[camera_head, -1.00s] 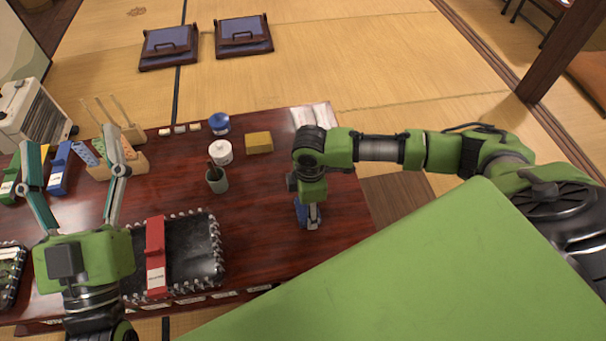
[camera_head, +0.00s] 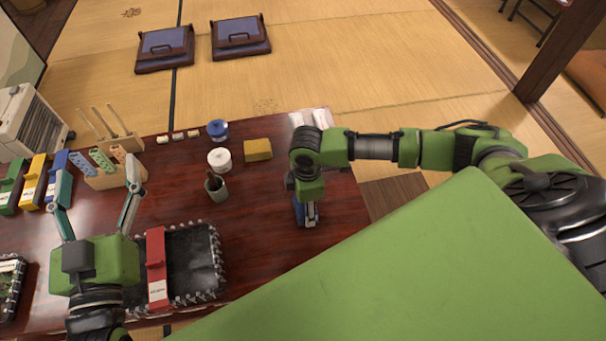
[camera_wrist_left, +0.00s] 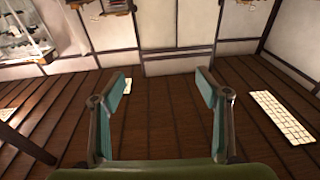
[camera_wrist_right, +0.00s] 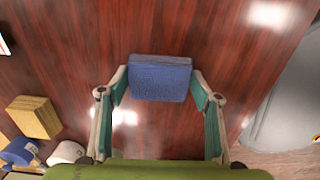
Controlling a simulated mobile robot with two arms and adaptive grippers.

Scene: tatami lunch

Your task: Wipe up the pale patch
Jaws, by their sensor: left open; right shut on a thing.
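My right gripper (camera_head: 309,216) is shut on a blue sponge (camera_wrist_right: 160,78) and holds it at the right part of the dark red wooden table (camera_head: 262,200). The sponge also shows in the head view (camera_head: 299,208), partly covered by the gripper. I cannot tell whether it touches the tabletop. My left gripper (camera_head: 98,178) is open and empty over the left part of the table. I cannot make out the pale patch for certain; the bright spots in the right wrist view look like reflections.
A grey cup (camera_head: 217,190), white jar (camera_head: 220,160), blue jar (camera_head: 218,130) and yellow block (camera_head: 258,149) stand left of the right gripper. A wooden rack (camera_head: 110,172) and coloured boxes (camera_head: 33,182) are at left.

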